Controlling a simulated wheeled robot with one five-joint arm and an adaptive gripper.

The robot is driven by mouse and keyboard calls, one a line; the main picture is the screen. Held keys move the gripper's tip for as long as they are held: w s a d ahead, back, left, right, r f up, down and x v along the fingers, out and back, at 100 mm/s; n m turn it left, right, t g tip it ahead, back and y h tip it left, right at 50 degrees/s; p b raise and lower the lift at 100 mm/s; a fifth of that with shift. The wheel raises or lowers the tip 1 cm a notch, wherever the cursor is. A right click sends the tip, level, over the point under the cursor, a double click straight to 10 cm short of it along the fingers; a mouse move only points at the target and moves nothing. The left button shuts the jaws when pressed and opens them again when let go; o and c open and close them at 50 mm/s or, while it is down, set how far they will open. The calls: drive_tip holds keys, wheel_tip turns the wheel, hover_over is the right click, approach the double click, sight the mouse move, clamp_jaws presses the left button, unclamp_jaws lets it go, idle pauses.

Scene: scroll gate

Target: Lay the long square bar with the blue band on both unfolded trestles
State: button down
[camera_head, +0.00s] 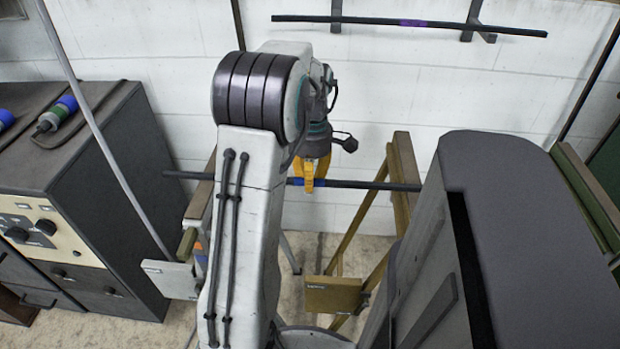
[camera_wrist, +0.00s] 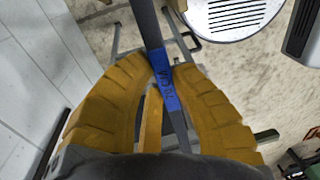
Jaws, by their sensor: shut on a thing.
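The long dark square bar (camera_head: 358,185) runs left to right in the head view; its blue band (camera_head: 296,181) shows beside my gripper. My gripper (camera_head: 309,182), with yellow fingers, is shut on the bar near its middle. In the wrist view the blue band (camera_wrist: 164,84) lies between the fingers (camera_wrist: 170,85). The bar's left part crosses the left trestle (camera_head: 199,199), and its right part crosses the top of the right trestle (camera_head: 405,160). I cannot tell whether the bar touches either top. My arm hides part of the left trestle and bar.
A dark cabinet (camera_head: 120,190) with a control panel stands close by the bar's left end. Another bar with a purple band (camera_head: 480,28) sits on wall brackets. A brown plate (camera_head: 333,295) is low between the trestles. A green and brown beam (camera_head: 585,185) stands at the right.

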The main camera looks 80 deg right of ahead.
drive_tip(key=c, duration=1.2)
unclamp_jaws()
drive_tip(key=shift+o, duration=0.2)
drive_tip(key=shift+f, duration=0.15)
wheel_tip(320, 180, up, 12)
drive_tip(key=d, duration=0.1)
